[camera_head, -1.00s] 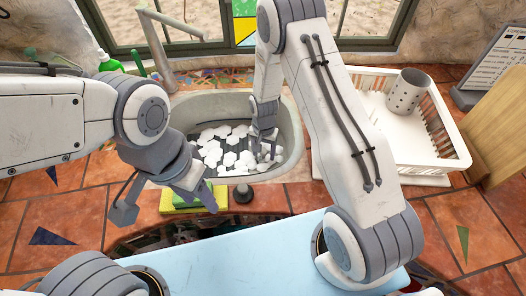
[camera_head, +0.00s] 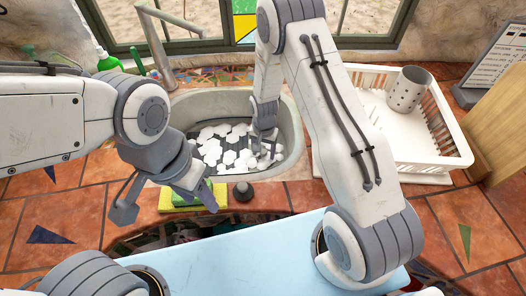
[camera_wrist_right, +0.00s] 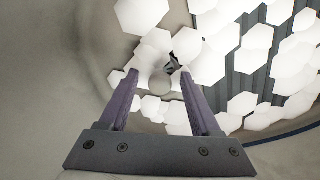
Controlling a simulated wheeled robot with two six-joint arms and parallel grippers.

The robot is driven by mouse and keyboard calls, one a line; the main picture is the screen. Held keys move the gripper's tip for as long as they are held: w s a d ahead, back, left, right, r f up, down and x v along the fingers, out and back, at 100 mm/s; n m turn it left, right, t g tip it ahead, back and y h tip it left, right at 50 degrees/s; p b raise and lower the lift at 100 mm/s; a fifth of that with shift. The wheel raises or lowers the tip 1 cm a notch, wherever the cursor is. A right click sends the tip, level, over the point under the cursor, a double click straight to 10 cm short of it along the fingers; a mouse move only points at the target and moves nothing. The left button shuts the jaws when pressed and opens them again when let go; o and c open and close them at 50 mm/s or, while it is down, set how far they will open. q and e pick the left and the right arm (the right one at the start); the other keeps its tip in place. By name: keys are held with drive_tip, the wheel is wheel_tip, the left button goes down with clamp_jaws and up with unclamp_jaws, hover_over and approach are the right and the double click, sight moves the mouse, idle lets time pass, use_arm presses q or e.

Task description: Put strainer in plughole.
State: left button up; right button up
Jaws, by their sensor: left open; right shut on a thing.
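The stone sink (camera_head: 290,112) holds many white hexagonal pieces (camera_head: 228,157) over a dark ribbed bottom. My right gripper (camera_head: 264,148) reaches down into the sink at its right side. In the right wrist view its fingers (camera_wrist_right: 159,76) are shut on a small greyish rounded thing (camera_wrist_right: 160,84), probably the strainer, with a small dark part beyond it. Most of that thing is hidden. I cannot make out the plughole; the white pieces cover much of the bottom. My left gripper (camera_head: 166,205) is open and empty over the counter's front edge, near the sponges.
Yellow and green sponges (camera_head: 188,200) and a dark round knob-like thing (camera_head: 243,192) sit before the sink. A tap (camera_head: 155,45) stands behind left, with a green bottle (camera_head: 108,61). A white dish rack (camera_head: 390,150) with a metal holder (camera_head: 408,88) is right.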

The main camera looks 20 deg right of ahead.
drive_tip(key=shift+f, duration=0.2)
drive_tip(key=o, duration=1.4)
drive_tip(key=shift+o, duration=0.2)
drive_tip(key=shift+s, duration=0.15)
drive_tip(key=shift+d+f, duration=0.1)
drive_tip(key=shift+s, duration=0.1)
drive_tip(key=shift+c, duration=1)
drive_tip(key=shift+o, duration=0.3)
